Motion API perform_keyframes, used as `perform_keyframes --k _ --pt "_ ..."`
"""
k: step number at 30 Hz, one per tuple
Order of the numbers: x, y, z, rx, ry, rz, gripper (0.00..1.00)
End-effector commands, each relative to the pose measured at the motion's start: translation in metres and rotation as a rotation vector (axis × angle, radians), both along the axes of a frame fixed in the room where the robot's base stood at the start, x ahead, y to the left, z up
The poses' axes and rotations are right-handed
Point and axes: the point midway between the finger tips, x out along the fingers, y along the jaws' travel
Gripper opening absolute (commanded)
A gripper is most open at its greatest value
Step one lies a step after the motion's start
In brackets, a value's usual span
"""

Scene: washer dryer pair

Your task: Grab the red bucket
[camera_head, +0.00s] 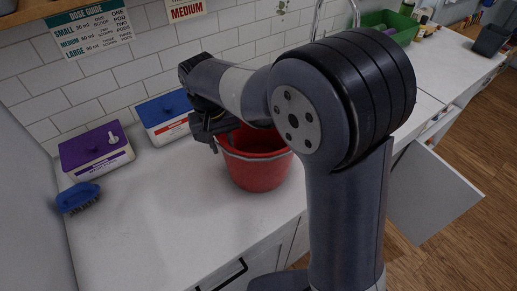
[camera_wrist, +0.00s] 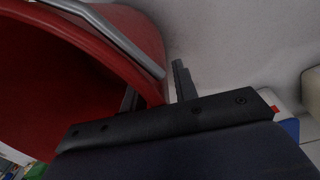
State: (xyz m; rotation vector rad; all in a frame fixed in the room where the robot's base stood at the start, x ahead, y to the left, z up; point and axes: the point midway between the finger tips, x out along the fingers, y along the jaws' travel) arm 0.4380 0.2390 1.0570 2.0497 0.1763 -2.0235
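The red bucket (camera_head: 258,170) stands upright on the white counter, below my arm. In the wrist view the bucket (camera_wrist: 55,85) fills the left side, with its grey metal handle (camera_wrist: 115,35) lying along the rim. My gripper (camera_head: 212,138) is at the bucket's left rim in the head view. In the wrist view my gripper (camera_wrist: 155,90) has its two fingers apart, with the bucket's wall between them. One finger is on the red inner side and the other is outside over the counter. A narrow pale gap shows between the wall and the outer finger. My arm hides part of the bucket's rim.
A blue-lidded box (camera_head: 165,117) stands close behind the gripper, and a purple-lidded box (camera_head: 95,153) is farther left. A blue brush (camera_head: 78,198) lies at the left. A green bin (camera_head: 390,25) is at the back right. A cabinet door (camera_head: 432,195) stands open at the right.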

Motion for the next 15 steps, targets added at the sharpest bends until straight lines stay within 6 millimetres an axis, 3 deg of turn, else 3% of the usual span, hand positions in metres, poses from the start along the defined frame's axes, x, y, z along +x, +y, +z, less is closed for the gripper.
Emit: perform_keyframes --k 6,15 --pt "0.0000 -0.0001 -0.0004 0.000 0.000 0.000 0.26" --pt "0.0000 -0.0001 -0.0001 0.000 0.000 0.000 0.02"
